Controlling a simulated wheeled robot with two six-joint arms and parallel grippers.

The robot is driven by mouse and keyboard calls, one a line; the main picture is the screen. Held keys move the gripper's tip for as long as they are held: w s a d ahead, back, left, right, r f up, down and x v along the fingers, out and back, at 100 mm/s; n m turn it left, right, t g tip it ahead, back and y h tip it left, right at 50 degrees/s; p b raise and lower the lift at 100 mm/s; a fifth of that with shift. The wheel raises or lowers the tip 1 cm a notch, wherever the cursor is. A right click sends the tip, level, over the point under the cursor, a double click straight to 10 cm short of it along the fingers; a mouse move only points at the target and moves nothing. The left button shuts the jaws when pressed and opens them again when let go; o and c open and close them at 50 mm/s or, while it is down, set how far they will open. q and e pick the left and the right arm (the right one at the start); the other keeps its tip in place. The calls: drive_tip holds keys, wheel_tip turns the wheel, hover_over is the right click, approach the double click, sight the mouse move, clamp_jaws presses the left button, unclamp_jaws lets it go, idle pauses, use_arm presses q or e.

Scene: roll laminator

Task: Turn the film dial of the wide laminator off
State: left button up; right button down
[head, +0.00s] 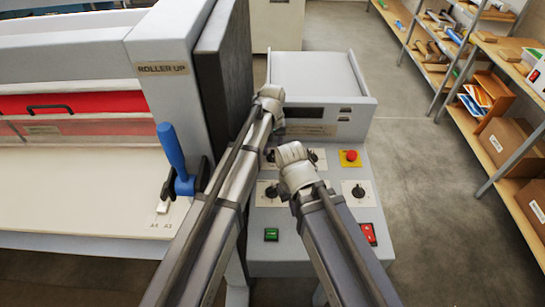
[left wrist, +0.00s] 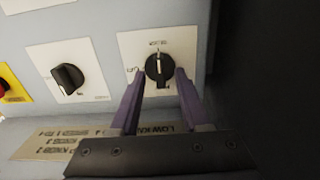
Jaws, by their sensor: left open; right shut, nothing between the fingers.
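The wide laminator fills the left of the head view, with its grey control panel (head: 325,258) in the middle. In the left wrist view a black dial (left wrist: 158,67) on a white plate stands between my left gripper's (left wrist: 160,74) open purple fingers, with a small gap on each side. Its white pointer line points up in that view; the plate's lettering is too small to read. A second black dial (left wrist: 67,78) is to its left. In the head view my left gripper's fingers are hidden by its arm. My right gripper (head: 292,156) is shut and empty over the panel's middle.
The panel carries a red emergency stop (head: 351,156), a green button (head: 271,235), a red switch (head: 368,233) and other dials, one at lower right (head: 358,191). A blue lever (head: 171,147) stands left of my left arm. Shelves (head: 490,150) line the right, beyond clear floor.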

use_arm(q)
drive_tip(key=shift+f, duration=0.5)
drive_tip(key=shift+c, duration=0.2)
clamp_jaws()
